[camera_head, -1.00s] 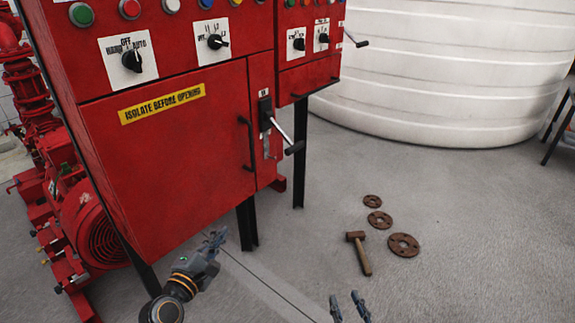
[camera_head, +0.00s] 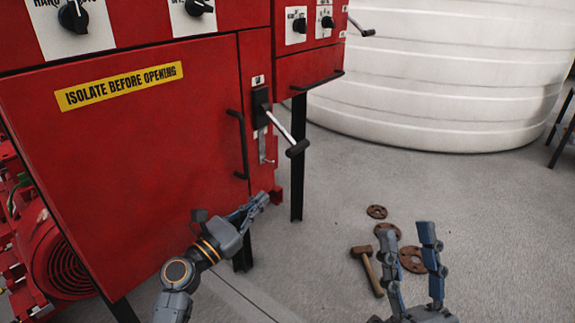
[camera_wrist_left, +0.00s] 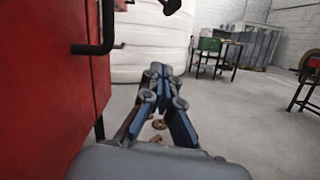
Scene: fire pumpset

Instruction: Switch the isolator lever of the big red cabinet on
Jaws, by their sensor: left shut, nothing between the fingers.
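The big red cabinet (camera_head: 140,150) fills the left of the head view. Its isolator lever (camera_head: 283,132) sticks out from a black switch plate on the right part of the front, slanting down to the right with a black grip at its end. My left gripper (camera_head: 262,198) is below and a little left of the lever's end, apart from it, shut and empty. Its closed fingers (camera_wrist_left: 160,75) also show in the left wrist view, pointing ahead beside the cabinet. My right gripper (camera_head: 408,240) is open and empty at the lower right, over the floor.
A door handle (camera_head: 243,145) stands left of the lever and also shows in the left wrist view (camera_wrist_left: 106,30). A smaller red box (camera_head: 308,65) with another lever adjoins the cabinet. A hammer (camera_head: 367,270) and rusty flanges (camera_head: 376,211) lie on the floor. A white tank (camera_head: 440,85) stands behind.

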